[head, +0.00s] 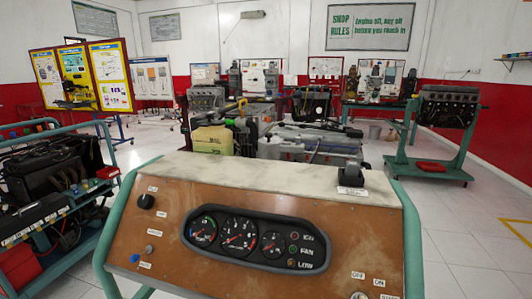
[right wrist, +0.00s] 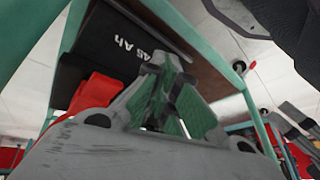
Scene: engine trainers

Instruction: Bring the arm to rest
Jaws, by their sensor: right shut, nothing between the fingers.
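My right gripper (right wrist: 167,98) shows in the right wrist view, pointing away from the camera. Its grey and green fingers are together with nothing between them. It hangs near a green metal frame (right wrist: 262,130), apart from the dark box (right wrist: 112,38) marked "45 Ah" beyond it. I cannot tell the exact gap. Neither gripper shows in the head view, and my left gripper is in no view.
An engine trainer panel (head: 130,230) with gauges (head: 257,242) and a pale top stands close in front. A green trolley with an engine (head: 55,180) is at left. Another engine stand (head: 440,125) is at right. A red object (right wrist: 95,93) lies near the gripper.

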